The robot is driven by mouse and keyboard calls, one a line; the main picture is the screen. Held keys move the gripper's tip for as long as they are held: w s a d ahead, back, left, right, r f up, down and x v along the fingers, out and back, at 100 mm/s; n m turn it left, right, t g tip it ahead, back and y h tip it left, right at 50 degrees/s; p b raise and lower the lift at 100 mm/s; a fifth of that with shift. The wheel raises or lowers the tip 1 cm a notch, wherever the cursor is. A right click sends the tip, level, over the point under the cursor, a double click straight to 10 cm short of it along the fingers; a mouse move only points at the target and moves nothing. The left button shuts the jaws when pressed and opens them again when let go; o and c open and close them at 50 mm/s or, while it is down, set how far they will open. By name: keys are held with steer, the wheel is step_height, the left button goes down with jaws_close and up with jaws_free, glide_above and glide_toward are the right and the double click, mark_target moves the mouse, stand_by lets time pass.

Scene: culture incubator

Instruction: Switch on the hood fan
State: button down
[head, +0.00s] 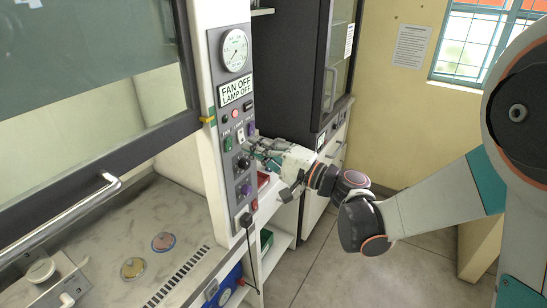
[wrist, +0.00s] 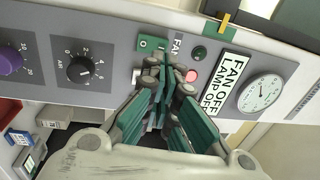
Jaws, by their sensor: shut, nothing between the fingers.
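The hood's control panel (head: 231,120) is a grey strip on the white post. Its sign (head: 237,89) reads FAN OFF, LAMP OFF; the sign shows also in the wrist view (wrist: 227,82). My gripper (head: 252,145) is shut and empty, at the panel's right side in the head view. In the wrist view its fingertips (wrist: 168,64) are close to the switch; I cannot tell whether they touch.
A round gauge (head: 234,50) and a red lamp (head: 235,114) are above the switches. Knobs (head: 243,164) and a plugged cord (head: 246,220) are below. The raised sash with its handle (head: 60,222) is left. A dark cabinet (head: 290,70) stands behind; the floor at right is clear.

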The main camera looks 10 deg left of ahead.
mark_target(230, 136)
steer(key=x, duration=0.3)
steer(key=shift+w+a, duration=0.1)
steer(key=shift+a, duration=0.2)
steer(key=shift+w+a+r, duration=0.2)
steer(key=shift+a, duration=0.1)
steer(key=shift+s+d, duration=0.1)
steer(key=shift+d, duration=0.15)
steer(key=s+d+r+p, duration=0.1)
steer(key=s+d, duration=0.4)
steer(key=d, duration=0.7)
steer(key=shift+d+r, duration=0.25)
steer(key=shift+r, duration=0.1)
